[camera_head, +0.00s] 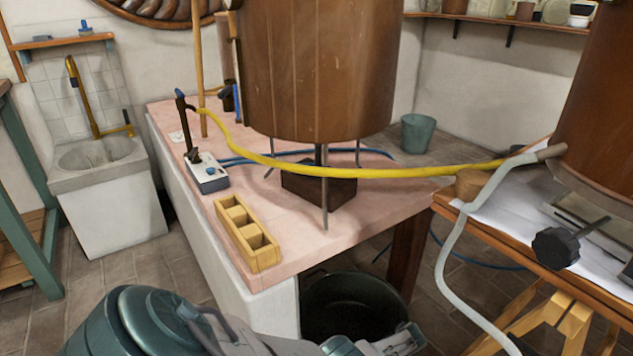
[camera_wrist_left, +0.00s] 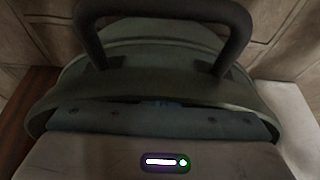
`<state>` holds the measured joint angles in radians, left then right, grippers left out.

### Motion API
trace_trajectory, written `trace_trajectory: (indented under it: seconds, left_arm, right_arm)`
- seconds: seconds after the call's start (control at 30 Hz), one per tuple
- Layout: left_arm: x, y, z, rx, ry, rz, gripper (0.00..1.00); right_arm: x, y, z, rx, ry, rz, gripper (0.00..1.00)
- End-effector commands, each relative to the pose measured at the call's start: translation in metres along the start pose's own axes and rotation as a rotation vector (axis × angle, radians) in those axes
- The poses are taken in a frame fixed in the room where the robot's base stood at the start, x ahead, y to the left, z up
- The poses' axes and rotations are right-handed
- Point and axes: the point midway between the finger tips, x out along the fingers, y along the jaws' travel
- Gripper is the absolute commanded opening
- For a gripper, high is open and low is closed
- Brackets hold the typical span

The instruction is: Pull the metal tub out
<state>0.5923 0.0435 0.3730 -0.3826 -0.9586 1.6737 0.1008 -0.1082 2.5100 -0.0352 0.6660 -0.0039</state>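The metal tub (camera_head: 350,303) is a dark green, round, open vessel on the floor under the pink counter. Its inside is in shadow. My left arm reaches in from the bottom left, and my left gripper (camera_head: 385,345) is at the tub's near side, at the bottom edge of the head view. In the left wrist view the tub's green rim (camera_wrist_left: 160,93) is close ahead, with a dark arched bar (camera_wrist_left: 165,10) that looks like its handle. The fingers are hidden there, so their opening and any hold on the handle cannot be told. My right gripper is out of view.
The pink counter (camera_head: 290,205) overhangs the tub, with its white base on the left and a brown leg (camera_head: 407,252) on the right. A wooden trestle table (camera_head: 545,262) stands at the right. A yellow hose (camera_head: 350,173) runs above the counter. Tiled floor lies at the left.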

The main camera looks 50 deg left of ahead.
Motion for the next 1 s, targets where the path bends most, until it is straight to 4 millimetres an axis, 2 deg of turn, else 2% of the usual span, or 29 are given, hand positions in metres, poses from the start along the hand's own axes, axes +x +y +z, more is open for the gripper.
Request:
trace_trajectory:
  seconds: [0.03,0.6,1.0]
  left_arm:
    - [-0.001,-0.002,0.007,0.002,-0.005,-0.002,0.00]
    - [-0.015,-0.002,0.044,0.003,-0.005,-0.002,0.00]
    - [-0.015,-0.003,0.047,0.002,-0.004,-0.003,0.00]
  right_arm:
    - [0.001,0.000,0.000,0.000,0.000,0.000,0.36]
    - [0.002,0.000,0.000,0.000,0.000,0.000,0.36]
    - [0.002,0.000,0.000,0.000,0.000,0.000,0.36]
